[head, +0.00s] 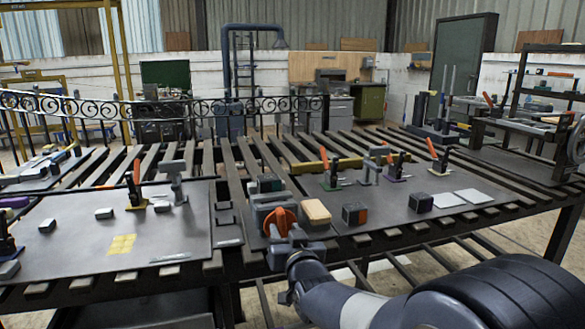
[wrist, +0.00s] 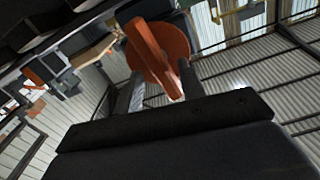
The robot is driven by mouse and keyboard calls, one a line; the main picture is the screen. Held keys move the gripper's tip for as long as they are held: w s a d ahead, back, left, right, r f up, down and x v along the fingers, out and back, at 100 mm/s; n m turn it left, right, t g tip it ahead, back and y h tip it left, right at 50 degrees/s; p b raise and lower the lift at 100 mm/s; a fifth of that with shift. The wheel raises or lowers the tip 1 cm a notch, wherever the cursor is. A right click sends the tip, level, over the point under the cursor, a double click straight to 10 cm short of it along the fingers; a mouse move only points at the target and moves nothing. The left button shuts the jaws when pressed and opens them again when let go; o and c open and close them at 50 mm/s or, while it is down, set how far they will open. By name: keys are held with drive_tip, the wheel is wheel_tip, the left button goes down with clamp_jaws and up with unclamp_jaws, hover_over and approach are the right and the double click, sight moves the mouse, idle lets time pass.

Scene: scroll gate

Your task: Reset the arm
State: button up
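My gripper (head: 288,247) is at the front edge of the workbench in the head view, close to an orange round knob (head: 280,222) on a grey box (head: 268,198). In the wrist view my gripper (wrist: 162,85) has its two fingers apart. The orange knob (wrist: 158,52) with its raised bar is just beyond them. The bar's near end reaches between the fingers, close to the right one, with a gap to the left one. I cannot tell whether the bar touches the right finger.
A tan-topped block (head: 316,212) and a dark cube with an orange face (head: 354,214) stand just right of the knob. Upright clamps with orange handles (head: 328,170) stand behind. The slatted bench (head: 235,170) has gaps. A dark plate (head: 160,235) lies left.

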drive_tip(key=x, duration=0.4)
drive_tip(key=shift+w+a, duration=0.1)
drive_tip(key=shift+w, duration=0.3)
drive_tip(key=n+p, duration=0.1)
drive_tip(key=p, duration=0.1)
drive_tip(key=shift+s+r+p, duration=0.2)
drive_tip(key=shift+r+p, duration=0.05)
drive_tip(key=shift+p, duration=0.05)
drive_tip(key=n+p, duration=0.3)
drive_tip(key=p, duration=0.1)
drive_tip(key=n+p, duration=0.2)
drive_tip(key=p, duration=0.2)
drive_tip(key=shift+s+a+f+n+p, duration=0.1)
drive_tip(key=shift+a+n+p, duration=0.1)
drive_tip(key=shift+n+p, duration=0.2)
drive_tip(key=s+d+f+m+g+h+b, duration=0.1)
drive_tip(key=s+d+f+b, duration=0.1)
drive_tip(key=s+d, duration=0.2)
drive_tip(key=s+d+f+m+g+b, duration=0.1)
drive_tip(key=s+d, duration=0.3)
drive_tip(key=s, duration=0.7)
drive_tip(key=shift+s+d+f+m+g+h+b, duration=0.15)
drive_tip(key=shift+d+f+m+g+h+b, duration=0.2)
drive_tip(key=shift+f+b, duration=0.4)
